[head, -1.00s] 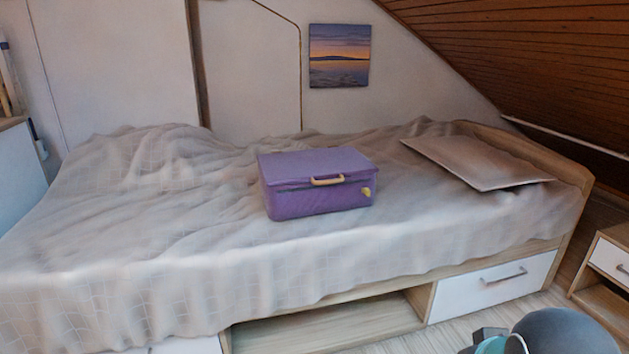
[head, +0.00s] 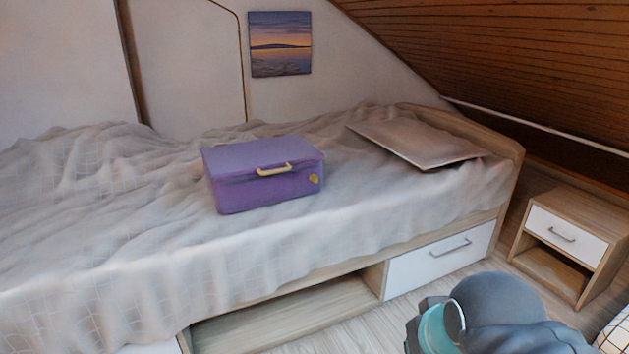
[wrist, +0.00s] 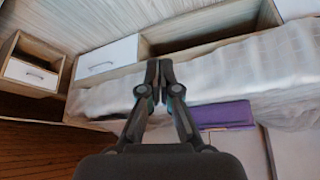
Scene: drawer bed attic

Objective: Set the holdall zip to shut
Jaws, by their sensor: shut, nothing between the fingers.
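The purple holdall (head: 262,190) sits upright on the bed, with a tan handle (head: 273,169) on its front. A dark line runs along its front below the lid, with a small yellow-brown tab (head: 313,180) at the right end. I cannot tell from that line how far the zip is closed. My gripper (wrist: 153,82) is shut and empty, apart from the holdall, in front of the bed's side. The gripper's fingers are not in the head view.
The bed has a rumpled pale cover (head: 120,255), a flat pillow-like panel (head: 418,145) at the right, an open shelf below and a white drawer (head: 440,262). A bedside cabinet (head: 570,240) stands at the right under the sloping wooden ceiling. Some floor is free before the bed.

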